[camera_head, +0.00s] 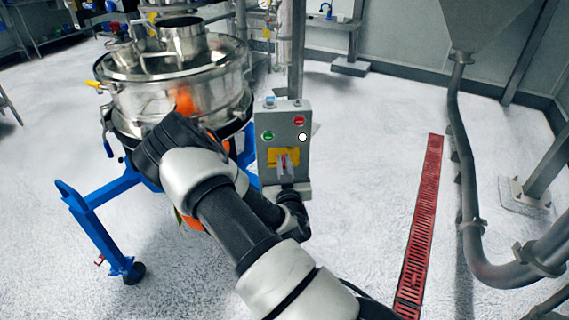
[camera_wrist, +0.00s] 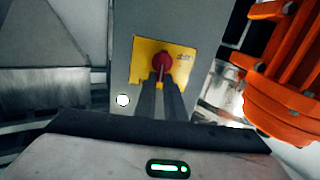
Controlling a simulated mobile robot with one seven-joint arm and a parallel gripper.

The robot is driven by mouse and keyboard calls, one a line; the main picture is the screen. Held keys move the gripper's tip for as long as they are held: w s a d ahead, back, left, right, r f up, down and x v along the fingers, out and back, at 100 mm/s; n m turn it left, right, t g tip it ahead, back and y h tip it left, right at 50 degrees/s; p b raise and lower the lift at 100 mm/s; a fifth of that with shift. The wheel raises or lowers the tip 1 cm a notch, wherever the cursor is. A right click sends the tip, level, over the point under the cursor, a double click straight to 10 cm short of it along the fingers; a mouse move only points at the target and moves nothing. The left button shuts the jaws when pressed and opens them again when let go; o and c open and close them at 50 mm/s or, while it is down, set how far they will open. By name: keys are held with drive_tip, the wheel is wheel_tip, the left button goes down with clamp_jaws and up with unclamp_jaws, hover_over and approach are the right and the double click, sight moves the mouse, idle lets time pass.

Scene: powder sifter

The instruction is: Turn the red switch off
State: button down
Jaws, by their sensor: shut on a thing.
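The red switch (camera_wrist: 162,61) is a round red knob on a yellow plate (camera_wrist: 184,66) on a grey control box. In the wrist view my gripper's two dark fingers (camera_wrist: 161,82) reach up to it, close together, and are shut on its handle. The fingertips hide part of the knob, so its exact angle is hard to read. In the head view the grey control box (camera_head: 267,152) stands right of centre, with the yellow plate (camera_head: 273,157) low on its face. My gripper (camera_head: 286,167) is at the plate, and the knob is mostly hidden there.
The box also has a red button (camera_head: 299,120), a green button (camera_head: 268,135) and a white round spot (camera_head: 303,137). The steel sifter (camera_head: 185,85) on a blue frame (camera_head: 95,225) stands close to its left. An orange part (camera_wrist: 285,75) is near my gripper.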

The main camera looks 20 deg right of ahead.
drive_tip(key=n+b, duration=0.2)
drive_tip(key=n, duration=0.3)
drive_tip(key=a+f+n+b, duration=0.1)
drive_tip(key=n+b, duration=0.1)
drive_tip(key=n, duration=0.2)
drive_tip(key=a+f+n+b, duration=0.1)
drive_tip(key=n+b, duration=0.1)
drive_tip(key=n, duration=0.3)
drive_tip(key=shift+w+n, duration=0.3)
drive_tip(key=shift+w, duration=0.05)
drive_tip(key=shift+f+n+b, duration=0.25)
drive_tip(key=shift+n+b, duration=0.05)
drive_tip(key=shift+n, duration=1.1)
drive_tip(key=c, duration=1.8)
unclamp_jaws()
drive_tip(key=shift+c, duration=0.2)
drive_tip(key=shift+a, duration=0.1)
